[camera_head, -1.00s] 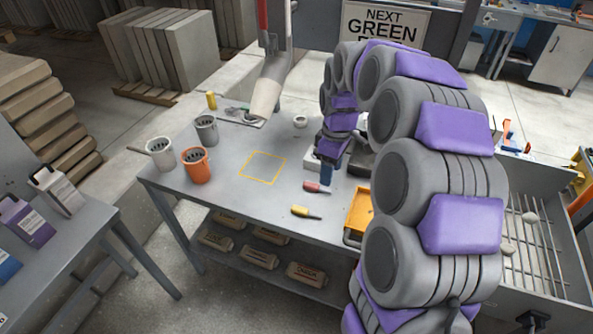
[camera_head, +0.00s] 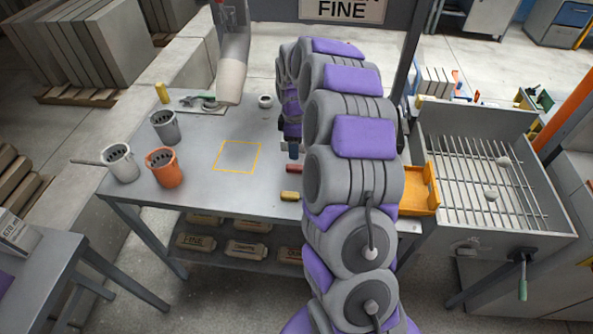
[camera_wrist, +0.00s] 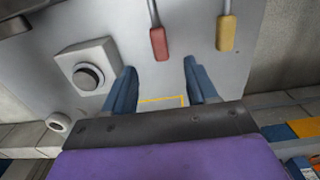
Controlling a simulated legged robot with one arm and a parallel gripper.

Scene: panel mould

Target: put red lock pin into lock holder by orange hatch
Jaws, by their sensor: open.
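The red lock pin (camera_head: 295,169) lies on the grey table in the head view, partly hidden by my arm. In the wrist view its red handle (camera_wrist: 159,44) shows with a thin grey shaft running to the top edge. My gripper (camera_wrist: 160,78) is open and empty, its two blue fingers apart, with the red handle beyond the gap between them. In the head view my gripper (camera_head: 293,151) is just behind the pin. An orange, tray-like part (camera_head: 418,190), perhaps the hatch, is at the table's right end. I cannot make out the lock holder.
A yellow-handled pin (camera_wrist: 226,33) lies beside the red one. A white block with a black round knob (camera_wrist: 88,70) is left of the fingers. Orange (camera_head: 165,168) and grey cups stand at the table's left. A grated bin (camera_head: 480,185) is at right.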

